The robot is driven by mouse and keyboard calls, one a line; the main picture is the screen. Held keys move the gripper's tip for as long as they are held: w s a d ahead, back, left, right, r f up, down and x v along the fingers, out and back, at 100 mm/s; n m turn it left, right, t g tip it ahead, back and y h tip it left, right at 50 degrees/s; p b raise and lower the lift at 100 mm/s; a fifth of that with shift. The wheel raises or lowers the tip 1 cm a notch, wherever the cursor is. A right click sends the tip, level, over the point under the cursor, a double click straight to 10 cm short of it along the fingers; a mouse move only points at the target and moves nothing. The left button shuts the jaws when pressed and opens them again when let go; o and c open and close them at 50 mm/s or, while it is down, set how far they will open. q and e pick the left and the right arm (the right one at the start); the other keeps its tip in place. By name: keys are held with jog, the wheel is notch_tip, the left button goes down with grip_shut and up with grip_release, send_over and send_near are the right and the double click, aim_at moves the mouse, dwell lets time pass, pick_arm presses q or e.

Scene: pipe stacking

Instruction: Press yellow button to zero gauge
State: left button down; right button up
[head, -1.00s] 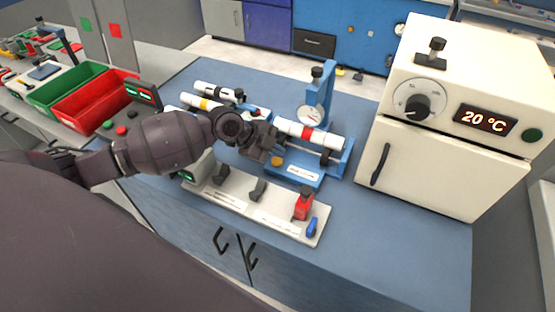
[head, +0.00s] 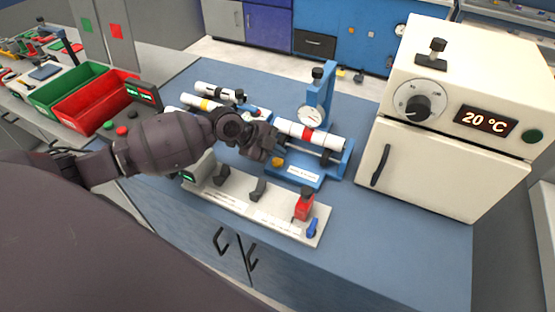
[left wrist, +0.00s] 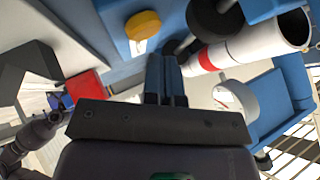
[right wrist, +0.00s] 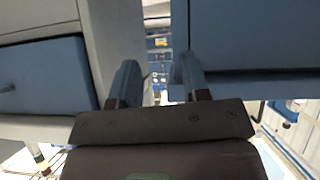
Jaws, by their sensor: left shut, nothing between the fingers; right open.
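The yellow button (head: 278,161) sits on the blue gauge stand (head: 327,182), and it shows large in the left wrist view (left wrist: 143,25). The round dial gauge (head: 311,118) is mounted on the stand's upright. A white pipe with a red band (head: 309,134) lies across the stand. My left gripper (head: 277,151) is shut and empty, just above and beside the button; its fingertips (left wrist: 165,58) look apart from the button in the left wrist view. My right gripper (right wrist: 157,75) is open and empty, away from the stand.
A white oven (head: 450,110) reading 20 °C stands to the right. A grey fixture (head: 240,198) with a red clamp (head: 303,204) lies in front. Pipes with black and yellow bands lie behind my left arm. Green (head: 66,84) and red bins stand at left.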

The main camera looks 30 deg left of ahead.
jog(key=shift+w+r, duration=0.15)
jog(key=shift+w, duration=0.15)
jog(key=shift+s, duration=0.1)
dwell(0.3)
pick_arm(q)
jog(key=shift+f+b, duration=0.35)
jog(key=shift+f, duration=0.1)
pick_arm(e)
jog(key=shift+s+f, duration=0.35)
jog(key=shift+f, duration=0.25)
